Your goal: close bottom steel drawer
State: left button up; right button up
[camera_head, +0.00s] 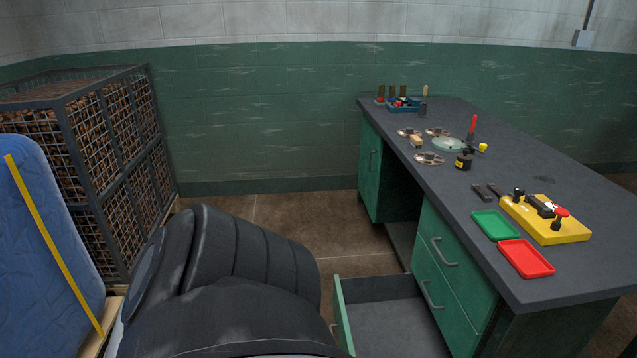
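The green steel desk (465,275) stands at the right, with a dark grey top. Its bottom drawer (395,325) is pulled out toward the left, with its grey inside showing and looking empty. The drawer's green front panel (342,312) is partly cut off by the frame's bottom edge and lies just right of my dark arm. Two drawers above it, with grey handles, look shut. My large black arm link fills the bottom centre and hides part of the floor. Neither gripper is in view, so contact with the drawer cannot be seen.
A red tray (526,259), a green tray (494,225) and a yellow control box (545,219) sit on the desk top. A wire cage (110,150) and a blue padded bag (45,240) stand at the left. Brown floor (300,222) is clear between cage and desk.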

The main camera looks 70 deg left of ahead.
aim_at(385, 316)
jog(key=u, duration=0.25)
jog(key=k, duration=0.75)
jog(key=u, duration=1.15)
jog(key=i, duration=1.5)
